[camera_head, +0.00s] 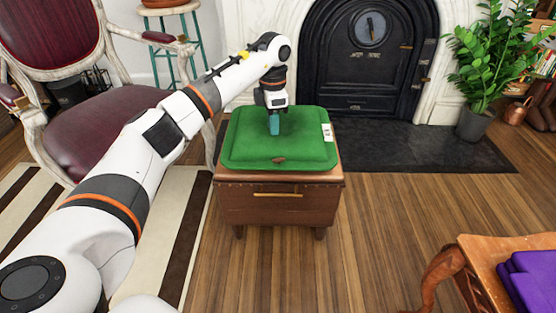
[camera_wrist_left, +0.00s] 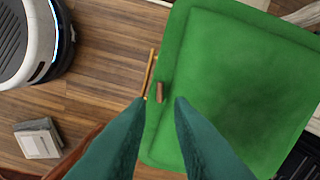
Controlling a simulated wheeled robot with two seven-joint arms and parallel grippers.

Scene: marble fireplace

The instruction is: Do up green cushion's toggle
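The green cushion (camera_head: 295,148) lies flat on a small brown wooden chest (camera_head: 262,205) before the fireplace. Its small brown toggle (camera_head: 279,160) is at the middle of the front edge. The toggle also shows in the left wrist view (camera_wrist_left: 159,92), just beyond the gap between my fingertips. Whether it is fastened is too small to tell. My left gripper (camera_head: 274,131) points down over the cushion, behind the toggle in the head view. In the left wrist view its teal fingers (camera_wrist_left: 160,102) are apart with nothing between them. My right gripper is not in view.
A maroon armchair (camera_head: 110,125) stands close on the left, behind my left arm. The black fireplace (camera_head: 365,60) is behind the chest, and a potted plant (camera_head: 480,60) is at the right. A wooden table (camera_head: 480,262) holds purple cloth (camera_head: 530,275). Floor right of the chest is clear.

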